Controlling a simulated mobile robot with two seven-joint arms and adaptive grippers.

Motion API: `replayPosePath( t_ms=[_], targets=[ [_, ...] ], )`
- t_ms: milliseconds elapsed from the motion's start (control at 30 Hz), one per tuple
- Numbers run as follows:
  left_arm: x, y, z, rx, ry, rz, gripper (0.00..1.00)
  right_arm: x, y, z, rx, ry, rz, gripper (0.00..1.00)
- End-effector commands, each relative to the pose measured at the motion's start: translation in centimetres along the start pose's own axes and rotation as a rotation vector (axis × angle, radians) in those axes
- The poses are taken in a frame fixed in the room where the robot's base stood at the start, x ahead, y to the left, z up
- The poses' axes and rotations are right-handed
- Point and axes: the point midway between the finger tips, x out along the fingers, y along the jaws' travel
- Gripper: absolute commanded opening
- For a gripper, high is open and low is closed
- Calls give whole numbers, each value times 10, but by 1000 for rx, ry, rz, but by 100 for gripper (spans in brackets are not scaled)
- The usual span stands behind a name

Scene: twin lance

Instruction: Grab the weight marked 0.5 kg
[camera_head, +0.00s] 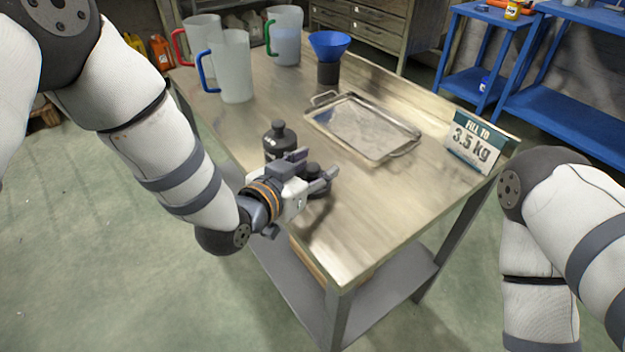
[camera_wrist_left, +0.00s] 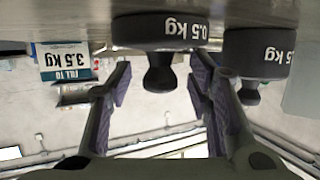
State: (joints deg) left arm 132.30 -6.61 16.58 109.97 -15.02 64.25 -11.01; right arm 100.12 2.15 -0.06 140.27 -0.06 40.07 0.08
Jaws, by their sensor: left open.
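A black knobbed weight marked 0.5 kg (camera_wrist_left: 160,30) shows upside down in the left wrist view, its knob in line with the gap between my fingers. A second black weight (camera_wrist_left: 258,52) stands beside it at the right; its mark reads "5 kg" with the front part turned out of sight. In the head view a black weight (camera_head: 279,142) stands just behind my left gripper (camera_head: 315,166), and another dark weight (camera_head: 318,188) shows partly hidden by the fingers. My left gripper is open and empty, low over the table's near left edge. My right gripper is out of view.
The metal table (camera_head: 385,205) also holds a steel tray (camera_head: 395,150), a sign reading "FILL TO 3.5 kg" (camera_head: 474,140), a blue funnel (camera_head: 329,44) on a dark holder, and translucent jugs (camera_head: 236,66) at the back. The front right tabletop is clear.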

Motion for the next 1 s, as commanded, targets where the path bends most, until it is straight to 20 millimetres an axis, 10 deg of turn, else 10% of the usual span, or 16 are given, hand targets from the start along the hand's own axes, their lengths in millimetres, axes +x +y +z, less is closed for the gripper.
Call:
replayPosePath(
  t_ms=[233, 667, 1000],
  targets=[
    [0, 0, 0, 0, 1, 0, 0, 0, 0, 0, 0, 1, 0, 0],
    [-3, 0, -10, 2, 6, -1, 0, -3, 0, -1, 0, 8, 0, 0],
    [-58, 28, -83, 12, 22, -1, 0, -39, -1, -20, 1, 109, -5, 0]
  ],
)
